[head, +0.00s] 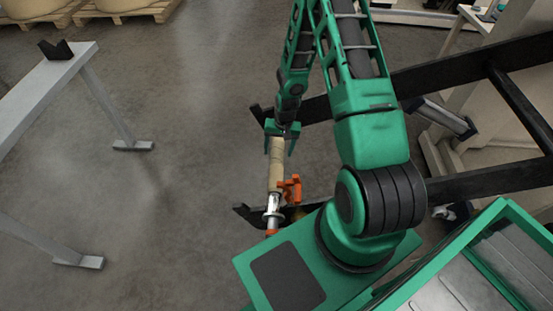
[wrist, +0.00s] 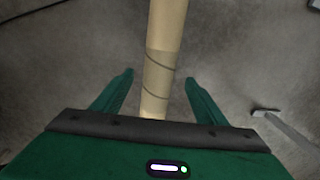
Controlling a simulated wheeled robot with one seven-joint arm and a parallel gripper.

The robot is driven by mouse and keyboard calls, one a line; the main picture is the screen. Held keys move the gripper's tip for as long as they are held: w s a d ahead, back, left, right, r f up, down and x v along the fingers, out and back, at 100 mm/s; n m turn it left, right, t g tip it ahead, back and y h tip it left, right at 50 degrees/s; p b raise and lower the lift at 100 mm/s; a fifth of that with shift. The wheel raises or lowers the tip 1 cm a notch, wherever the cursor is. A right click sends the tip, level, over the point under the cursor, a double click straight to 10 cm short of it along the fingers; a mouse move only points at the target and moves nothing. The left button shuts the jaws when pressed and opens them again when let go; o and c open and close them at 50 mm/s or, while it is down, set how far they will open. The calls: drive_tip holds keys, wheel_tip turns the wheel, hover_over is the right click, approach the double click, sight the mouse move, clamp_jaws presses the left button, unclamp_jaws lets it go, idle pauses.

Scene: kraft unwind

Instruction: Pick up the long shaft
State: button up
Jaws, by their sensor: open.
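A long shaft (head: 273,204) shows as a short bright metal length with orange at its lower end, near the black frame. A beige tube (head: 276,165) lies in line with it, and the rest of the shaft is not visible. My gripper (head: 279,150) is open over the tube's far end, fingers pointing down. In the wrist view the tube (wrist: 166,50), marked with thin dark curved lines, runs between the spread fingers of my gripper (wrist: 160,76), with gaps on both sides. I cannot tell how far above the tube the fingertips are.
An orange clamp-like part (head: 291,190) stands beside the shaft. Black frame beams (head: 480,181) extend right. A grey stand (head: 45,95) with a black V-shaped cradle (head: 55,49) is at left. The floor between is clear.

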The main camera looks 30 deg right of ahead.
sight(277, 154)
drive_tip(key=shift+w+a+f, duration=0.1)
drive_tip(key=shift+f, duration=1.1)
drive_tip(key=shift+w+f, duration=0.1)
drive_tip(key=shift+f, duration=1.05)
drive_tip(key=c, duration=1.6)
drive_tip(key=shift+o, duration=0.2)
drive_tip(key=shift+r, duration=0.15)
